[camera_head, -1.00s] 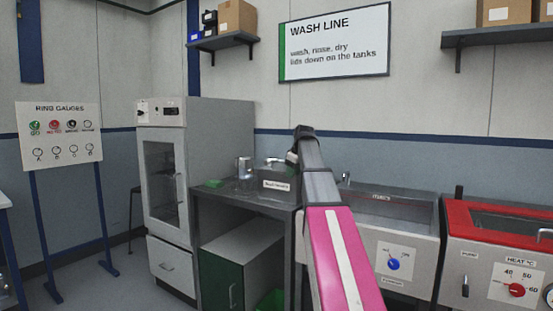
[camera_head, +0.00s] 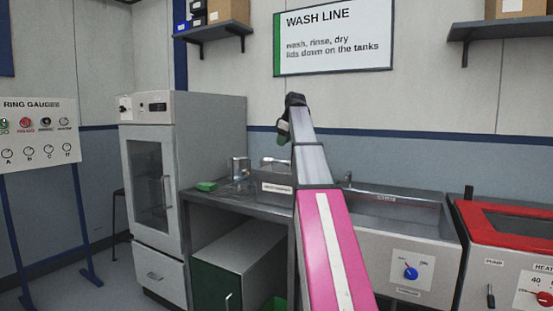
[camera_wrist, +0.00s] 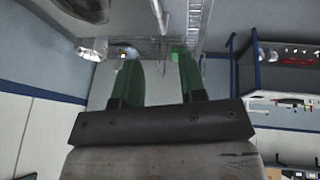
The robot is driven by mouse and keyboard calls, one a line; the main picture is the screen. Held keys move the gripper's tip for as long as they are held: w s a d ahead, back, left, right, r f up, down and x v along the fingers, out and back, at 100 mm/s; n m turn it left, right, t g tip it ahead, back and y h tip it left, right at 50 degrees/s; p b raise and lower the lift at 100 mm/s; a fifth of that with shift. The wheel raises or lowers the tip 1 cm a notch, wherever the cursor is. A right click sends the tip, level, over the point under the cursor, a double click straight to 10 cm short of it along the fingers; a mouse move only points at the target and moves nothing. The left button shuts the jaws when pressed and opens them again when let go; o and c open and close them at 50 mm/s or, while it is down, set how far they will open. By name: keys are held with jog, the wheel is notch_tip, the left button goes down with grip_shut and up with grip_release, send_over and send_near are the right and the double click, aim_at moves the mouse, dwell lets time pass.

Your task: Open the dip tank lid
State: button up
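No label that I can read says dip tank. A grey metal tank (camera_head: 438,263) with a blue knob stands right of my arm; its top (camera_head: 400,212) looks like an open basin or a clear cover, I cannot tell which. A tank with a red-framed top (camera_head: 525,232) around a dark panel stands at the right edge, cut off by the frame; its top looks shut. My gripper shows in the wrist view (camera_wrist: 155,58) with two green fingers apart and nothing between them. In the head view its end is raised, away from both tanks.
A grey bench (camera_head: 225,198) with a small green item (camera_head: 206,186) and metal ware stands left of the tanks. A tall glass-doored cabinet (camera_head: 203,150) is further left, then a ring gauge board (camera_head: 40,135). Wall shelves (camera_head: 505,32) hang above. Floor shows at lower left.

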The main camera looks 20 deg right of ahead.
jog(key=x, duration=0.9)
jog(key=shift+f, duration=0.1)
grip_shut()
